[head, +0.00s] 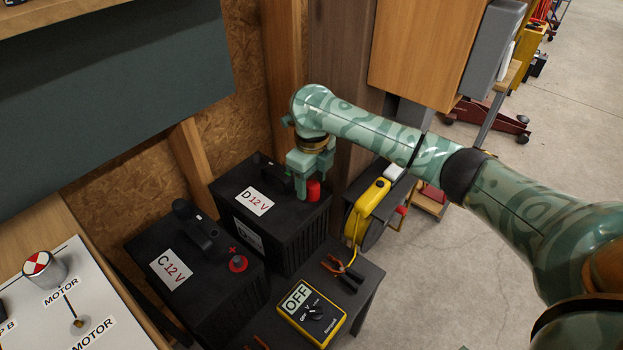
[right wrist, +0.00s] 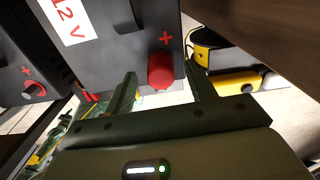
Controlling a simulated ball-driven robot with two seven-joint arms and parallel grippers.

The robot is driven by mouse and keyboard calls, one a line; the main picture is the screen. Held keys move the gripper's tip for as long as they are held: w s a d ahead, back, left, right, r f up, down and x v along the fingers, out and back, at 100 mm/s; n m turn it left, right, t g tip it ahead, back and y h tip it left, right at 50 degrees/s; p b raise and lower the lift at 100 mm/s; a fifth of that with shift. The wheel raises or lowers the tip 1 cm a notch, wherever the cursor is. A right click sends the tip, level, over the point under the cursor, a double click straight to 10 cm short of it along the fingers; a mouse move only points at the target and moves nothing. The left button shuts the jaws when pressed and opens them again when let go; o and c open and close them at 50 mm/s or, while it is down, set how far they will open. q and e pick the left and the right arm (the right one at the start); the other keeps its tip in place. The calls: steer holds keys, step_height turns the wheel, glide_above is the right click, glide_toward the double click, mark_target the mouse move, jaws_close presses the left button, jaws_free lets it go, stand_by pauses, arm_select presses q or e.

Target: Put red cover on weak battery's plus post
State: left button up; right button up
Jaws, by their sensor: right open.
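The red cover (head: 313,190) is a short red cylinder standing at the plus corner of battery D (head: 290,235), and any post under it is hidden. It also shows in the right wrist view (right wrist: 160,72), close to a red plus sign. My right gripper (head: 304,192) is open, with its fingers on either side of the cover; I cannot tell whether they touch it. Battery C (head: 215,290) stands to the left of battery D. Its plus post (head: 238,263) has a red base and a bare grey top, which also shows in the right wrist view (right wrist: 35,89). My left gripper is out of view.
A yellow reel device (head: 368,210) stands right of battery D. A motor panel (head: 75,310) is at left. Wooden walls rise behind.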

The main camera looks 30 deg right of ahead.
mark_target(312, 184)
arm_select(q)
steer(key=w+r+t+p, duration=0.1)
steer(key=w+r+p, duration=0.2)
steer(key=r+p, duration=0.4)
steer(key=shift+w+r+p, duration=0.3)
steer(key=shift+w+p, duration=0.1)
steer(key=shift+p, duration=0.5)
arm_select(e)
step_height(312, 184, up, 16)
steer(key=shift+r, duration=0.15)
